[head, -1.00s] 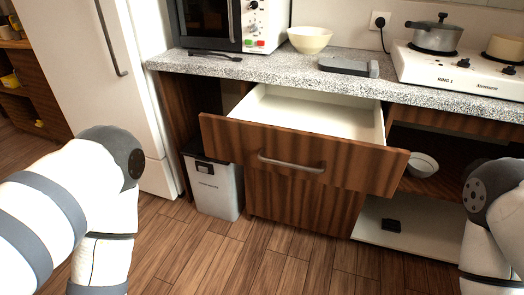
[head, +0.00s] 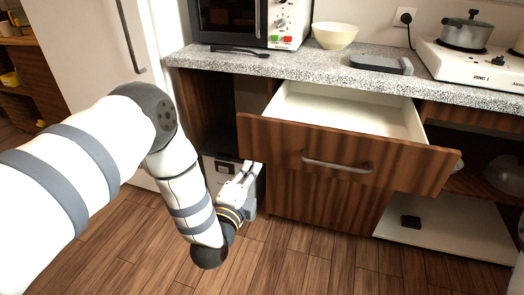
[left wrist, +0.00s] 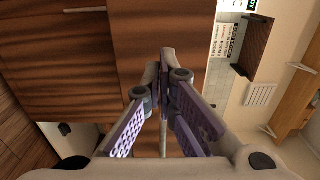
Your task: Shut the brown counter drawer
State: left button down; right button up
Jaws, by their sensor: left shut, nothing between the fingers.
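The brown counter drawer (head: 340,150) stands pulled out below the counter, with its white inside showing and empty where I can see it. Its grey bar handle (head: 337,165) is on the front panel. My left gripper (head: 253,168) is shut and empty, just below the left end of the drawer front. In the left wrist view, the closed fingers (left wrist: 165,55) lie in front of brown wood panels (left wrist: 155,25); I cannot tell whether they touch. My right gripper is not in view.
A grey bin (head: 219,175) stands behind my left gripper. The speckled counter (head: 300,66) above holds a microwave, a cream bowl (head: 335,36) and a stove (head: 475,65) with a pot. A white low shelf (head: 445,238) is at the right. The wooden floor in front is clear.

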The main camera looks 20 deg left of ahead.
aim_at(265, 144)
pick_arm(q)
jog(key=w, duration=0.4)
jog(key=w+b, duration=0.1)
jog(key=w, duration=0.2)
jog(key=shift+w+f, duration=0.2)
jog(key=shift+w, duration=0.2)
jog(key=shift+w+r, duration=0.15)
jog(key=shift+w, duration=0.35)
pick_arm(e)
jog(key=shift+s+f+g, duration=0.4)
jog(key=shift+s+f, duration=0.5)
